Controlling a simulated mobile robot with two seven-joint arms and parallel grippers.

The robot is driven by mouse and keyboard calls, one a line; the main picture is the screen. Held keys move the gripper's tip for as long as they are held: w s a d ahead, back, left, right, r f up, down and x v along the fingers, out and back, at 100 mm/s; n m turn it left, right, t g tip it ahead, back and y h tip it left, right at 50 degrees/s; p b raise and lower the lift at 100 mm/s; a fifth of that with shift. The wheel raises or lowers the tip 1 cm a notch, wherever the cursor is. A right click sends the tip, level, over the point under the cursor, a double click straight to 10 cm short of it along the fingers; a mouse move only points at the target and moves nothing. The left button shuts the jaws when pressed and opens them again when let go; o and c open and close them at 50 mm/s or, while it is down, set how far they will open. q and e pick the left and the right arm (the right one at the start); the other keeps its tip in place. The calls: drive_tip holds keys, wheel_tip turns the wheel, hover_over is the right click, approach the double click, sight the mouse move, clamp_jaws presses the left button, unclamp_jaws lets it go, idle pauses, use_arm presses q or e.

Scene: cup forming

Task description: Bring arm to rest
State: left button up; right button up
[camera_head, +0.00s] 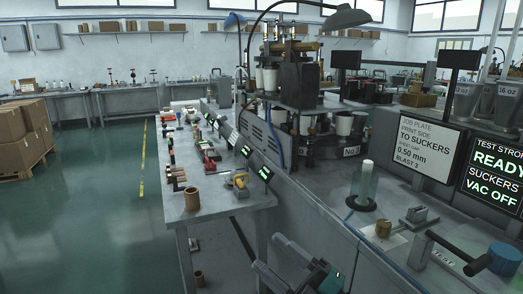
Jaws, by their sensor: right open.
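My right gripper (267,251) shows at the bottom centre, its two pale fingers apart with nothing between them. It points up and left, beside the front corner of the long grey workbench (225,200). The dark body of the gripper (318,276) shows behind the fingers, low in the picture. My left gripper does not show. A brown cup (192,199) stands on the near end of the workbench, left of a yellow-handled tool (240,181).
A forming machine (290,85) stands behind on the right-hand bench. A clear tube (366,185), a brass piece (383,228) and a black-handled lever (455,250) are to the right. Another brown cup (198,278) is low under the workbench.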

drive_tip(key=s+d+f+m+t+h, duration=0.1)
drive_tip(key=d+f+m+t+h, duration=0.1)
drive_tip(key=d+f+m+h, duration=0.4)
drive_tip(key=s+d+f+m+t+h, duration=0.1)
drive_tip(key=d+f+m+t+h, duration=0.1)
drive_tip(key=f+m+h, duration=0.4)
drive_tip(key=s+d+f+m+g+h, duration=0.2)
drive_tip(key=s+d+f+m+g, duration=0.1)
drive_tip(key=s+f, duration=0.3)
drive_tip(key=s+d+f+m+g+h, duration=0.2)
drive_tip(key=s+d+f+m+g, duration=0.1)
drive_tip(key=s+f, duration=0.4)
wheel_tip(320, 180, down, 3)
drive_tip(key=d+m, duration=0.1)
drive_tip(key=m, duration=0.1)
drive_tip(key=shift+s+m+h, duration=0.3)
drive_tip(key=shift+m, duration=0.1)
drive_tip(key=shift+d, duration=0.15)
